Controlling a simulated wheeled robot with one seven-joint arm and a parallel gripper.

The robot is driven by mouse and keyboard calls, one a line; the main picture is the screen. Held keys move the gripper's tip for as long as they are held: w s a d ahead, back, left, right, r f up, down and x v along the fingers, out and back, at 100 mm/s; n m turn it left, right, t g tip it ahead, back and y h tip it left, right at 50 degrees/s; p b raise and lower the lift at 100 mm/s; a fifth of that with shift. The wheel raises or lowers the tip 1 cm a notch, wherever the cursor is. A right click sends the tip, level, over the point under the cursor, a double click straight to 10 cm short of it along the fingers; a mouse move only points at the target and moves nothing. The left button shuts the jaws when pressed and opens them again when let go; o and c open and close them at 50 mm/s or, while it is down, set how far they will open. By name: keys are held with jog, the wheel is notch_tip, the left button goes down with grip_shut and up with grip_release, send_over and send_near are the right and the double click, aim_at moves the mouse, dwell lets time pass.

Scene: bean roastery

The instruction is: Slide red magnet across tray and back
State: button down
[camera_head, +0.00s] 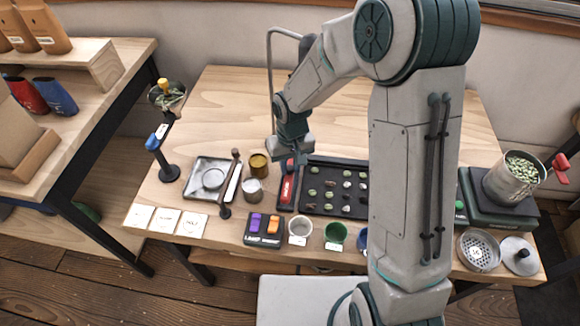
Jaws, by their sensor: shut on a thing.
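The black tray (342,208) lies on the wooden table with several green, pale and dark beans spread over it in rows. The red magnet (287,188) is a long bar at the tray's left end, with its length running front to back. My gripper (291,163) reaches down at the far end of the magnet and is shut on it. The fingertips are small and partly hidden in this view. My arm covers the right part of the tray.
Left of the tray stand a metal cup (252,190), a brass cup (259,166) and a square metal pan (209,180). In front are a box with purple and orange switches (264,229), a white cup (299,231) and a green cup (335,235). A scale (500,215) stands right.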

aim_at(290, 167)
jog(key=shift+a, duration=0.2)
jog(key=c, duration=1.3)
grip_release()
jog(key=shift+a, duration=0.2)
jog(key=shift+o, duration=0.2)
jog(key=shift+d, duration=0.1)
jog(key=shift+d+r, duration=0.1)
jog(key=shift+r, duration=0.05)
notch_tip(290, 167, up, 14)
jog(key=shift+d+f, duration=0.15)
jog(key=shift+f, duration=0.05)
jog(key=shift+w, duration=0.1)
jog(key=s+d+r+m+t, duration=0.1)
jog(key=s+d+r+m, duration=0.1)
jog(key=s+d, duration=0.6)
jog(key=s+d+r+m+t, duration=0.2)
jog(key=s+d+r, duration=0.1)
jog(key=s+d, duration=0.5)
jog(key=shift+s+r, duration=0.15)
jog(key=shift+r, duration=0.15)
